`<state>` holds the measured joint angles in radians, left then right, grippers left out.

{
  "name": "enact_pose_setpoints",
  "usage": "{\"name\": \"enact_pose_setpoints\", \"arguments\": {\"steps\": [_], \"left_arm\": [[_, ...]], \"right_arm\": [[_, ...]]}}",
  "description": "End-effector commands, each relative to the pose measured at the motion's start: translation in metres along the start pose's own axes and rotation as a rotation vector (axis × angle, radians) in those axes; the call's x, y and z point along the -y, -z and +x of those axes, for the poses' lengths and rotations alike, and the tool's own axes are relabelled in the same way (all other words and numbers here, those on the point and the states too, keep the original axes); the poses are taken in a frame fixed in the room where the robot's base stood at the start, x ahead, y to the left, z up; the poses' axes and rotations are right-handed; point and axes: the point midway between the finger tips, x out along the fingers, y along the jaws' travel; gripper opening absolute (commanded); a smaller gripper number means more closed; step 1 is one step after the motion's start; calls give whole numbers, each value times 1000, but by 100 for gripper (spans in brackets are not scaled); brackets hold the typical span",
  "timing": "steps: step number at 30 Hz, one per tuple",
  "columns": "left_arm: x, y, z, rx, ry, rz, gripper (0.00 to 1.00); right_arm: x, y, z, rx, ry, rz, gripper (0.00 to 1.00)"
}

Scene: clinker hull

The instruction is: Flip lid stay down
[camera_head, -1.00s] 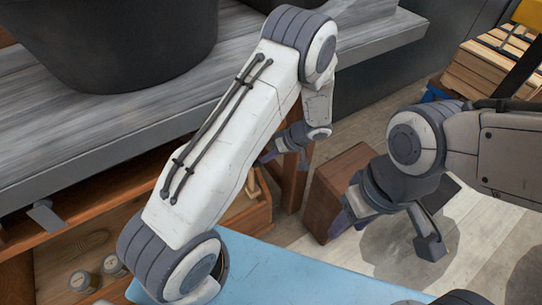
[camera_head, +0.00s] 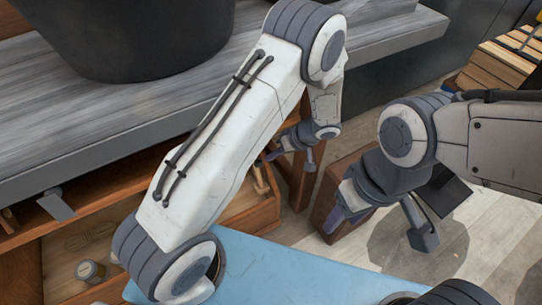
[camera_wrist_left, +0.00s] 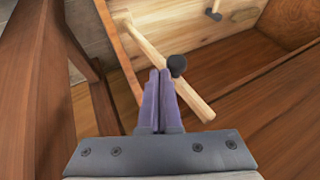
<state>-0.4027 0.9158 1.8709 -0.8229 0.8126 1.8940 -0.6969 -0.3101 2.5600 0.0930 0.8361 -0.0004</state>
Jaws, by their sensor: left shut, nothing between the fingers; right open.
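The lid stay, a pale wooden stick (camera_wrist_left: 146,47), crosses the left wrist view diagonally from upper left to lower right beside the box wall. It also shows small in the head view (camera_head: 261,180). A dark round knob (camera_wrist_left: 177,65) is by the stick's middle. My left gripper (camera_wrist_left: 158,73) is shut and empty, its purple fingers overlapping the stick in that view; I cannot tell if they touch. In the head view the left gripper (camera_head: 273,153) is over the right end of the wooden box (camera_head: 257,222). My right gripper (camera_head: 380,228) is open and empty over the floor at right.
A grey bench (camera_head: 95,125) carries a large dark tub (camera_head: 130,35). A jar (camera_head: 90,271) stands in the box. A reddish-brown wooden block (camera_head: 330,200) is beside my right gripper. A light blue surface (camera_head: 285,275) is at the front, and stacked slats (camera_head: 495,68) at upper right.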

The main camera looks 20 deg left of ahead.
Motion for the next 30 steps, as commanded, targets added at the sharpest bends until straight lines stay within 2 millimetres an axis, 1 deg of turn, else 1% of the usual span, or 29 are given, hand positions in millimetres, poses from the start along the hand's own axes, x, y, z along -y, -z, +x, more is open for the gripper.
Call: {"name": "enact_pose_setpoints", "arguments": {"steps": [5,6,9,12,16,18,21,30], "left_arm": [[-15,4,-20,3,1,-10,0],[-12,5,-33,2,-1,-10,0],[-8,5,-57,3,-1,-10,0],[-5,4,-77,3,1,-10,0],[-2,4,-98,4,2,-10,0],[-2,4,-105,4,3,-10,0],[-1,4,-111,5,4,-10,0],[0,4,-114,5,5,-10,0]], "right_arm": [[0,0,-2,0,0,0,50],[0,0,-6,0,0,0,50],[1,0,-11,0,0,0,50],[1,1,-14,0,0,0,50],[1,1,-17,0,0,0,50],[1,1,-18,0,0,0,50],[1,1,-19,0,0,0,50],[1,1,-19,0,0,0,50]]}}
